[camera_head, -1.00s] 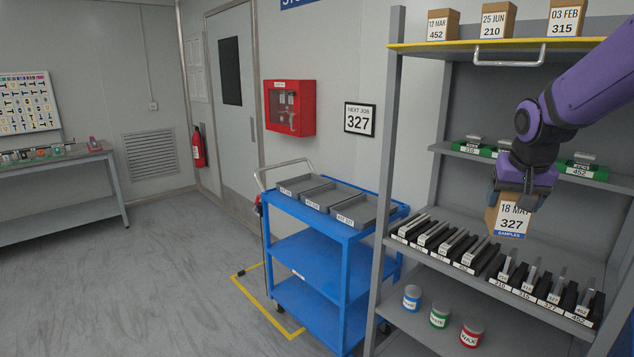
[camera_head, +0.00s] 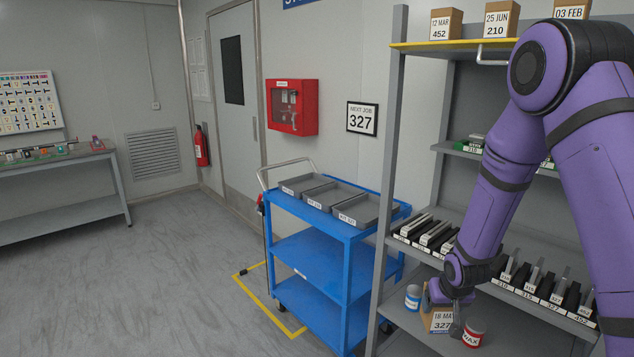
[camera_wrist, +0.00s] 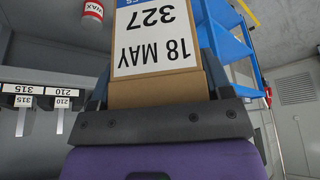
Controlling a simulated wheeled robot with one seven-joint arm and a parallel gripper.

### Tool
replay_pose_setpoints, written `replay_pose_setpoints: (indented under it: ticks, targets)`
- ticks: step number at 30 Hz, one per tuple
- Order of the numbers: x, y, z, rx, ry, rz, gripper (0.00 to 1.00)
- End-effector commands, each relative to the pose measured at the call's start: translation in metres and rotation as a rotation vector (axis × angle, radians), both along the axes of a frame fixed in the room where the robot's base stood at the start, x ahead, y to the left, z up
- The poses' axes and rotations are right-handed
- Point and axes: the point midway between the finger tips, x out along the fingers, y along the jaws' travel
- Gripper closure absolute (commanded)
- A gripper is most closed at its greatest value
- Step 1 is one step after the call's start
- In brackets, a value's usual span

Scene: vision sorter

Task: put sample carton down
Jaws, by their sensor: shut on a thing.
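The sample carton (camera_head: 440,320) is a brown box with a white label reading 18 MAY 327. My gripper (camera_head: 450,300) is shut on it, low in the rack at the bottom shelf (camera_head: 408,328). The carton sits between the blue-labelled can and the red WAX can. I cannot tell whether its base touches the shelf. In the wrist view the carton (camera_wrist: 155,45) fills the space between the fingers, its label upside down. My arm hides part of the rack.
A blue-labelled can (camera_head: 412,297) stands left of the carton and the red WAX can (camera_head: 474,332) stands close to its right. Black holders (camera_head: 425,232) line the shelf above. A blue trolley (camera_head: 335,262) with grey trays stands left of the rack.

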Motion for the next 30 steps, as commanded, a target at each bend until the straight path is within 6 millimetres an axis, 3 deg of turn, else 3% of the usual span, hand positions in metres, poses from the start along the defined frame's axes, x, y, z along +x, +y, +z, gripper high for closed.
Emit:
replay_pose_setpoints:
  ticks: [3,7,21,26,30]
  targets:
    - [0.003,0.006,-0.022,-0.001,0.002,0.022,0.66]
    - [0.006,0.009,-0.035,0.000,0.000,0.036,0.66]
    - [0.006,0.010,-0.044,0.000,0.001,0.039,0.66]
    - [0.000,0.011,-0.075,0.002,0.005,0.038,0.66]
    - [-0.009,0.011,-0.115,0.003,0.006,0.038,0.66]
